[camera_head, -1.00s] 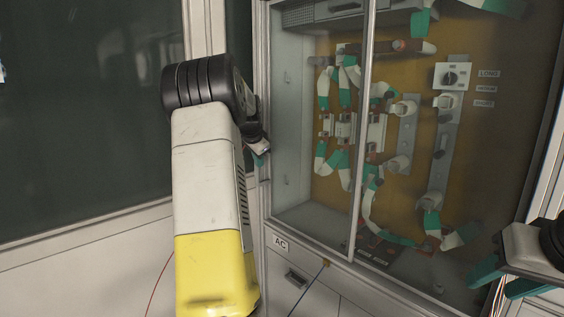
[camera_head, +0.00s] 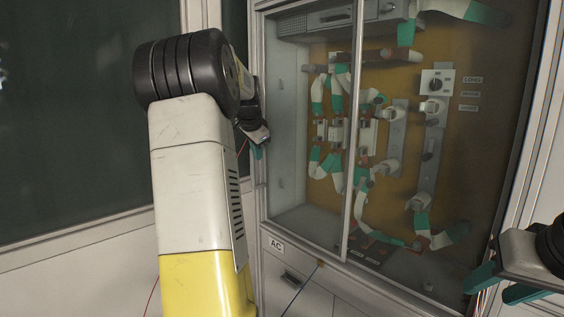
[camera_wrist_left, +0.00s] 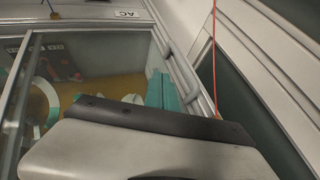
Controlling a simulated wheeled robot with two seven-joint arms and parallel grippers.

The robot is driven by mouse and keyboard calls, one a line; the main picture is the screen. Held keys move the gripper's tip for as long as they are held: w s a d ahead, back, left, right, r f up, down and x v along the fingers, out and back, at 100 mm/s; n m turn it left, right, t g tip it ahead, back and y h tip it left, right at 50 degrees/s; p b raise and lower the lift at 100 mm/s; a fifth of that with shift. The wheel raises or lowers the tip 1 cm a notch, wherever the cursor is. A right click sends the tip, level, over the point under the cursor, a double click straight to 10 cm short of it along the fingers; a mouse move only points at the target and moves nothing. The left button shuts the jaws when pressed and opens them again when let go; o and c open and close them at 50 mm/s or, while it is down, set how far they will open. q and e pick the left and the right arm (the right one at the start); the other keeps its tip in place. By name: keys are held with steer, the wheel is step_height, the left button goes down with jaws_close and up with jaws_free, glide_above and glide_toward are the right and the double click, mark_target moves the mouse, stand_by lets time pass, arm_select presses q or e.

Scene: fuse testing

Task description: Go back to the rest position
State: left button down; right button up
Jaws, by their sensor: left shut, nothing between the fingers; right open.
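My left arm reaches up from the bottom left in the head view. My left gripper (camera_head: 258,150) is at the left edge of the cabinet front, mostly hidden behind the arm; only small teal fingertips show, shut and empty. In the left wrist view its teal fingers (camera_wrist_left: 163,93) lie close together in front of the cabinet glass. My right gripper (camera_head: 502,285) is at the bottom right in the head view, its two teal fingers spread apart with nothing between them, in front of the cabinet's lower right.
The glass-fronted cabinet (camera_head: 257,100) fills the right, with white and teal wiring, fuse holders (camera_head: 336,131) and a selector switch (camera_head: 437,82) inside. An "AC" label (camera_head: 277,244) sits below the glass. A dark window (camera_head: 70,120) is at left. A red cord hangs in the wrist view (camera_wrist_left: 214,60).

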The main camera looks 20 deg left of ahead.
arm_select(q)
steer(key=s+d+r+n+h, duration=0.2)
steer(key=s+d, duration=1.4)
steer(key=d, duration=0.3)
steer(key=s+d+f+n+h, duration=0.1)
steer(key=s+d+f, duration=0.3)
steer(key=s, duration=0.4)
steer(key=s+d+f+n+h, duration=0.1)
steer(key=s+d+f, duration=0.4)
steer(key=s, duration=0.3)
steer(key=shift+s+d+f+n+g, duration=0.15)
steer(key=shift+s+d+n+g, duration=0.25)
steer(key=shift+d, duration=0.1)
